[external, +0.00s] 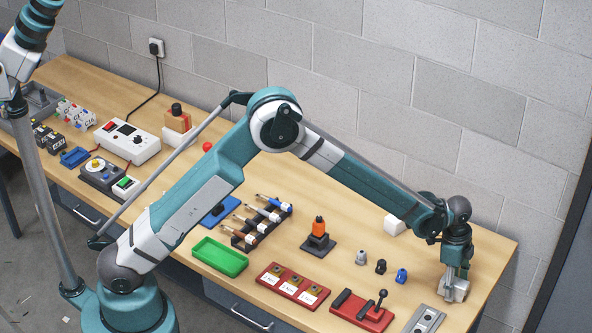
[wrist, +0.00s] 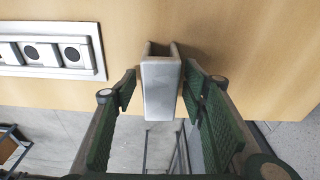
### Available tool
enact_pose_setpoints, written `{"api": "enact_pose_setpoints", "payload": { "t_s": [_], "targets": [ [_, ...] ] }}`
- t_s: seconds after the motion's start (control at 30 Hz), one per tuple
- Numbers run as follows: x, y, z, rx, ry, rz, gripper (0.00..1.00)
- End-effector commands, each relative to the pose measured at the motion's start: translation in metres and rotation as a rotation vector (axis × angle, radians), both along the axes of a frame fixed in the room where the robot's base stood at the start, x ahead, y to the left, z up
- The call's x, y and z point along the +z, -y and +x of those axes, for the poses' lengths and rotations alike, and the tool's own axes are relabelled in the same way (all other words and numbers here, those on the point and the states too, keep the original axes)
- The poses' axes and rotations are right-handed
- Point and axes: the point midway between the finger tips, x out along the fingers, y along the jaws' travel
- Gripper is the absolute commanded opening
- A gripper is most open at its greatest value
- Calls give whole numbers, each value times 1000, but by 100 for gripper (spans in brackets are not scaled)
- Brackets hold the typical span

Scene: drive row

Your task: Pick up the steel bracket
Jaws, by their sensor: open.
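The steel bracket (wrist: 161,88) shows in the wrist view as a pale grey, channel-like piece with a flat near face and two short walls behind it. It stands at the edge of the wooden bench. My gripper (wrist: 160,92) is open, with one green-padded finger on each side of the bracket. A gap shows on the left; the right finger is closer, and I cannot tell whether it touches. In the external view my gripper (external: 454,291) is low over the bench's right end, and the bracket is hard to tell apart from the fingers there.
A metal plate with round recesses (external: 425,319) lies left of my gripper; it also shows in the wrist view (wrist: 52,50). A red base with a black lever (external: 365,312), small knobs (external: 381,267) and a white block (external: 395,224) stand nearby. The bench's right corner is clear.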

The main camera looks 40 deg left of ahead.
Motion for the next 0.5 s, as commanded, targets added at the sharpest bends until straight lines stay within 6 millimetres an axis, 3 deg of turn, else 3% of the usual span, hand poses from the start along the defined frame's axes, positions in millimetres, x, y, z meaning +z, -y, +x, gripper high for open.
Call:
{"api": "enact_pose_setpoints", "payload": {
  "t_s": [0.2,0.43,0.5],
  "targets": [
    [0,0,0,0,0,0,41],
    [0,0,0,0,0,0,11],
    [0,0,0,0,0,0,11]
  ]
}}
